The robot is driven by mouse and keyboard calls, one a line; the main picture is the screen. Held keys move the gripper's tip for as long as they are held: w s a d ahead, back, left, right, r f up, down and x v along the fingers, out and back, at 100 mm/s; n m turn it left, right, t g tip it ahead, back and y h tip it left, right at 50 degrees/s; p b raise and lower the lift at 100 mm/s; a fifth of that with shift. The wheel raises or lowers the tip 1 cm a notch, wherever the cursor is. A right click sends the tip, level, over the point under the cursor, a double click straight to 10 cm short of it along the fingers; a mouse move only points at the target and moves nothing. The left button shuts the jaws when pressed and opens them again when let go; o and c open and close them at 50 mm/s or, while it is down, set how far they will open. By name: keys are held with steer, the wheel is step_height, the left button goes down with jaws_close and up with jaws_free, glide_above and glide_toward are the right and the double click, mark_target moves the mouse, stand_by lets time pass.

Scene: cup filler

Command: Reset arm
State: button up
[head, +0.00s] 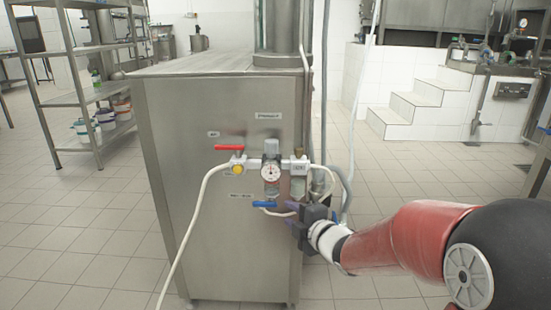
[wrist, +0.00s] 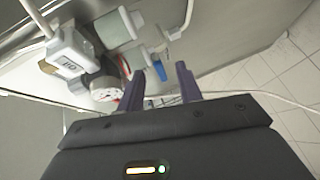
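My gripper (head: 288,216) is at the front of the steel cabinet (head: 190,230), just right of and close to the blue valve handle (head: 264,205). In the wrist view my gripper (wrist: 160,85) has its two dark purple fingers spread apart, with nothing held between them. The blue handle (wrist: 160,70) shows beyond the gap between the fingertips. I cannot tell whether a finger touches it. My red and black arm reaches in from the right in the head view.
A red valve handle (head: 229,148), a pressure gauge (head: 270,172) and a white hose (head: 190,220) are on the cabinet front. Pipes (head: 325,120) rise at its right edge. Shelves (head: 85,95) stand at the left, white steps (head: 410,105) at the back right. Tiled floor (head: 75,230) is clear at left.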

steer(key=s+d+r+m+g+h+p, duration=0.2)
steer(key=s+d+r+m+h, duration=0.4)
steer(key=s+d+m+h, duration=0.55)
steer(key=s+f+m+g+y+p, duration=0.1)
steer(key=s+m+g+y, duration=0.2)
steer(key=s+m+g, duration=0.3)
steer(key=s+a+m, duration=0.1)
steer(key=s+m, duration=0.4)
steer(key=s, duration=0.7)
steer(key=shift+y+p, duration=0.35)
steer(key=shift+p, duration=0.05)
